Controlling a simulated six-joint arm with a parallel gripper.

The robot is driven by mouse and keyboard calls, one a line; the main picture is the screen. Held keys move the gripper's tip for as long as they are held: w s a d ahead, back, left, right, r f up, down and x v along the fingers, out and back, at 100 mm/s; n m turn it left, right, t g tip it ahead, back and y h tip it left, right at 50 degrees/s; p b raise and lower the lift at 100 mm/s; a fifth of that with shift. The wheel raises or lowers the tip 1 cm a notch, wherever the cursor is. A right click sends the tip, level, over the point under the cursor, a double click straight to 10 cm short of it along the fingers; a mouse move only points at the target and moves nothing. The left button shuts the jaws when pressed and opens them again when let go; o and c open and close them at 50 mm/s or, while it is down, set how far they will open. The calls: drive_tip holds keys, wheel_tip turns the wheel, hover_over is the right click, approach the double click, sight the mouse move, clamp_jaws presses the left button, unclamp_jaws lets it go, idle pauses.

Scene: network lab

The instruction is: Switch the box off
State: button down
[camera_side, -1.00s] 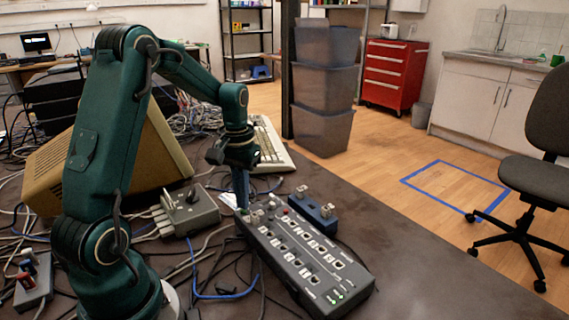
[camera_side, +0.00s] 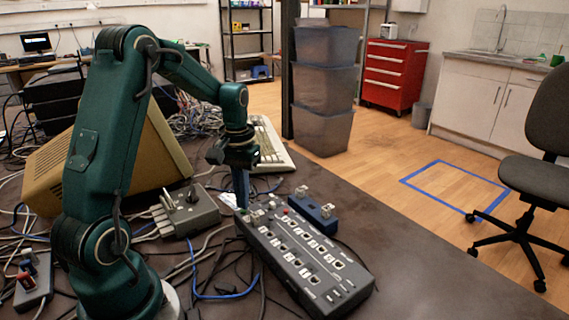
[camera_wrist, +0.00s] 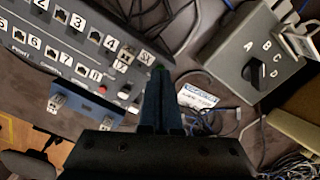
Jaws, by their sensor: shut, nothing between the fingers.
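The box (camera_side: 318,262) is a long dark grey unit with rows of numbered ports, lying on the dark table. The small indicators at its near end look unlit. In the wrist view its end fills the upper left (camera_wrist: 72,42), with a small red part (camera_wrist: 125,88) near its corner. My gripper (camera_side: 242,204) is shut and empty, pointing down at the far left end of the box. In the wrist view its fingers (camera_wrist: 158,72) overlap the box's end edge. They hide what lies beneath the tips, and I cannot tell whether they touch the box.
A small blue unit (camera_side: 318,216) stands right beside the box. A grey selector box (camera_side: 196,214) marked A to D, with a black knob, is to the left. Loose cables and a white label (camera_wrist: 196,96) lie near the fingers.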

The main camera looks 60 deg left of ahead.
drive_tip(key=shift+r, duration=2.1)
drive_tip(key=shift+w+d+r, duration=0.15)
drive_tip(key=shift+d, duration=0.1)
drive_tip(key=d+r+m+t, duration=0.2)
drive_tip(key=d+r, duration=0.3)
drive_tip(key=s+d+m+t, duration=0.3)
drive_tip(key=s+d+m, duration=0.1)
drive_tip(key=s+d, duration=0.6)
drive_tip(key=shift+s+d+r+t, duration=0.15)
drive_tip(key=shift+s+d+t, duration=0.15)
drive_tip(key=shift+d, duration=0.25)
